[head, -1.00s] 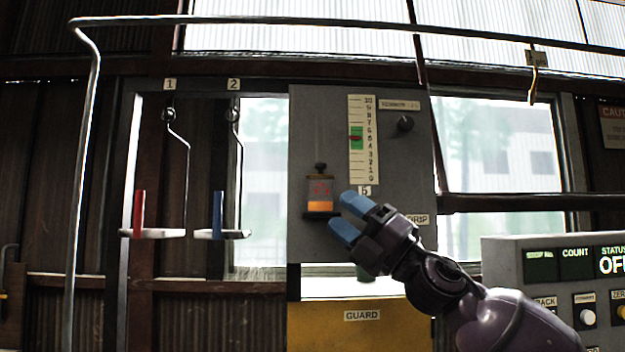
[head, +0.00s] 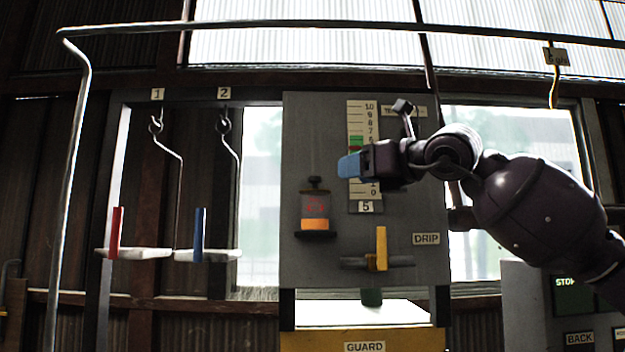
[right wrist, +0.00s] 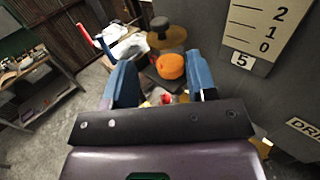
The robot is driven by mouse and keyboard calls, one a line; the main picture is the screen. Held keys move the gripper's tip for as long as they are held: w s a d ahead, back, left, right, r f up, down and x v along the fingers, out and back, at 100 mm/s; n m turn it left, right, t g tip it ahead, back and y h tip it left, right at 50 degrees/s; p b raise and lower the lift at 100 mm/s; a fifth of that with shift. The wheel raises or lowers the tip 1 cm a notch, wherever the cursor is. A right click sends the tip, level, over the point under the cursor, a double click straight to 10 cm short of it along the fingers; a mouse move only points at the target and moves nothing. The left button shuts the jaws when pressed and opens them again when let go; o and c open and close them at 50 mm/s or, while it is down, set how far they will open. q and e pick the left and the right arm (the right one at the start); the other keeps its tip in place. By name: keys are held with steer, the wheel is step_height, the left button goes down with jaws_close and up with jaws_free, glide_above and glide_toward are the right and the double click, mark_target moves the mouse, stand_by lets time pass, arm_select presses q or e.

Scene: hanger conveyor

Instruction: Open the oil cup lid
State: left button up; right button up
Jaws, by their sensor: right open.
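The oil cup (head: 314,211) is mounted on the grey panel; it is a small clear cup with orange oil in its lower part and a dark lid (head: 317,185) with a knob. The lid looks closed. My right gripper (head: 349,166) is open and empty, with blue fingertips above and right of the cup, in front of the scale. In the right wrist view the lid (right wrist: 165,36) and the orange oil (right wrist: 171,66) show beyond and between the open fingers (right wrist: 161,75). The fingers appear apart from the lid. My left gripper is not in view.
A numbered scale (head: 362,120) with a green mark is right of the cup. A yellow lever (head: 381,248) sits below it by the DRIP label (head: 426,239). Hangers with red (head: 115,233) and blue (head: 198,235) pieces hang left. A control box (head: 540,310) stands lower right.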

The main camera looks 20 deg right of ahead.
mark_target(320, 177)
steer(key=p+x, duration=0.2)
steer(key=x, duration=0.8)
steer(key=shift+w+a+p, duration=0.2)
steer(key=shift+w+p, duration=0.1)
steer(key=shift+w, duration=0.1)
steer(key=shift+f, duration=0.1)
steer(key=c, duration=0.9)
